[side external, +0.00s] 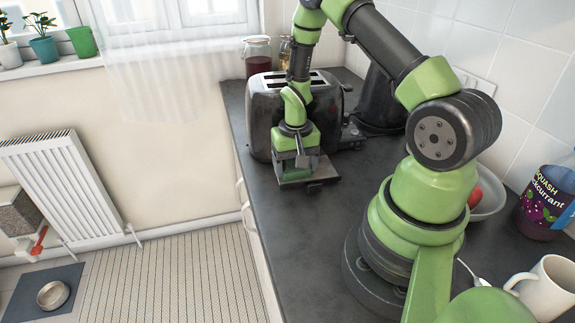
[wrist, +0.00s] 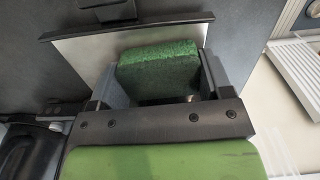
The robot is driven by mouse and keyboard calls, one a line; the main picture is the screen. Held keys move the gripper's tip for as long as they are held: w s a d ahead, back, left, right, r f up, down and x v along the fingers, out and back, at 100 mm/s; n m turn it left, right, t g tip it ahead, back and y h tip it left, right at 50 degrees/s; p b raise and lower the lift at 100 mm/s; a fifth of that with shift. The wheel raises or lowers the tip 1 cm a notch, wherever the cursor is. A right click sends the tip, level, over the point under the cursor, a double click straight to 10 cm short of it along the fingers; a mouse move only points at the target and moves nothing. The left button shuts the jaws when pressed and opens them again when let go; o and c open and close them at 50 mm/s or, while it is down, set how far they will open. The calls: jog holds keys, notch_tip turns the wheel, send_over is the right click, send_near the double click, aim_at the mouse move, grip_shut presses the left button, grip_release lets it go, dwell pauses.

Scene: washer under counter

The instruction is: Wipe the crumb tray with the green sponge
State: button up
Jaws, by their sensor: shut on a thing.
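The green sponge (wrist: 158,62) is held between the two fingers of my gripper (wrist: 160,80), which is shut on it. In the side view my gripper (side external: 299,158) points down in front of the toaster (side external: 262,112). The crumb tray (wrist: 82,50) is a flat shiny metal plate with a dark front edge. It also shows in the side view (side external: 294,176), sticking out at the toaster's base. The sponge is over the tray. I cannot tell whether it touches the metal. My gripper hides part of the tray in both views.
The dark counter (side external: 285,235) is clear in front of the tray, and its edge drops to the floor at left. A jar of dark red contents (side external: 258,58) stands behind the toaster. A bowl (side external: 490,198), squash bottle (side external: 545,205) and white mug (side external: 548,288) stand at right.

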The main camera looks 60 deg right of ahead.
aim_at(317, 171)
jog(key=s+d, duration=0.1)
jog(key=s, duration=0.1)
jog(key=s+d, duration=0.1)
jog(key=d, duration=0.1)
jog(key=shift+s+f, duration=0.1)
jog(key=shift+s, duration=0.25)
jog(key=shift+s+d, duration=1.2)
jog(key=shift+s, duration=0.2)
jog(key=shift+w+a, duration=0.7)
jog(key=shift+w, duration=0.2)
jog(key=shift+w+a, duration=0.55)
jog(key=shift+w, duration=0.05)
jog(key=shift+w+a, duration=0.2)
jog(key=shift+w, duration=0.05)
jog(key=shift+w+a, duration=0.3)
jog(key=shift+w, duration=0.05)
jog(key=shift+w+a, duration=0.2)
jog(key=shift+w, duration=0.05)
jog(key=shift+w+a, duration=0.25)
jog(key=shift+w, duration=0.05)
jog(key=shift+w+a+r, duration=0.2)
jog(key=shift+w+a, duration=1.05)
jog(key=shift+w, duration=0.2)
jog(key=shift+w+a+f, duration=0.15)
jog(key=shift+w+a, duration=0.05)
jog(key=shift+w, duration=0.05)
jog(key=shift+r, duration=4.05)
